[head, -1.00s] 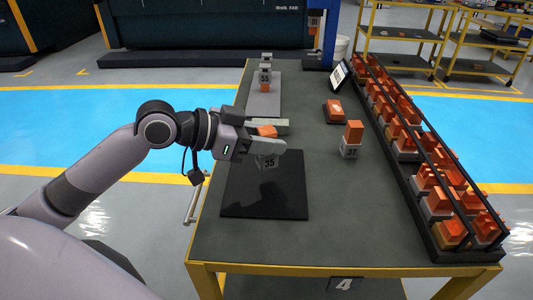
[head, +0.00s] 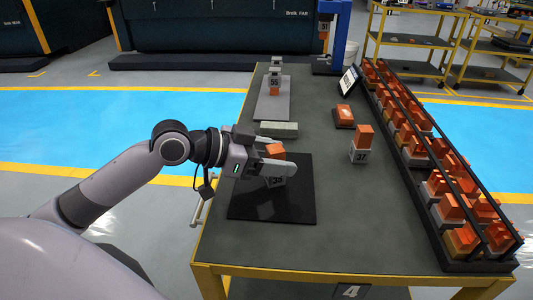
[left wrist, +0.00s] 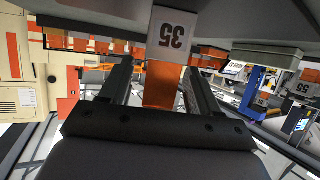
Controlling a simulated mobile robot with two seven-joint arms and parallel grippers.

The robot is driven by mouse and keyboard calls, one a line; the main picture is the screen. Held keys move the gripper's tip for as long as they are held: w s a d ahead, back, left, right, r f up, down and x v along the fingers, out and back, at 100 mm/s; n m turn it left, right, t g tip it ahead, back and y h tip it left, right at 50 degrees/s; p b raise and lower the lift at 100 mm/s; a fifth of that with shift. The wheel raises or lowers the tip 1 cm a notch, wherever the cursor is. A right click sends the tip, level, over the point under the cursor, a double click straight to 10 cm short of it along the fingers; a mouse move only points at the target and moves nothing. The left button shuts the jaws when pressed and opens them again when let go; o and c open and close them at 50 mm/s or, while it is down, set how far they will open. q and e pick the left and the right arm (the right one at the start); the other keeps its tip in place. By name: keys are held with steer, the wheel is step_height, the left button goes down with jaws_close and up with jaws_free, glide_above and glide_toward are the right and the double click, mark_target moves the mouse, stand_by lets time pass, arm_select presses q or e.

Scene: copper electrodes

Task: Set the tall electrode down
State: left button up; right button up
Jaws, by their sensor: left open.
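The electrode marked 35 has an orange copper top (head: 275,150) and a light grey numbered base (head: 276,182). It stands about upright at the black mat (head: 250,210), seemingly resting on it. My left gripper (head: 268,157) is open around its copper part. In the left wrist view the picture is upside down, with the base (left wrist: 172,35) at the top. There the copper shaft (left wrist: 160,85) lies between my two fingers, with gaps at its sides. In the head view the near finger hides part of the electrode. My right gripper is not in view.
Electrode 37 (head: 358,156) stands on the table to the right, with a low orange block (head: 344,115) behind it. A green-grey block (head: 279,129) lies behind the mat. A grey plate (head: 272,112) holds electrode 55 (head: 275,80). A long rack (head: 445,265) of electrodes lines the right edge.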

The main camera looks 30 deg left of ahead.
mark_target(268, 156)
arm_select(q)
steer(key=v, duration=0.6)
steer(key=shift+s+a+r+b, duration=0.1)
steer(key=shift+s+r+b, duration=0.05)
steer(key=shift+b, duration=0.25)
steer(key=shift+v, duration=2.8)
steer(key=shift+r, duration=0.2)
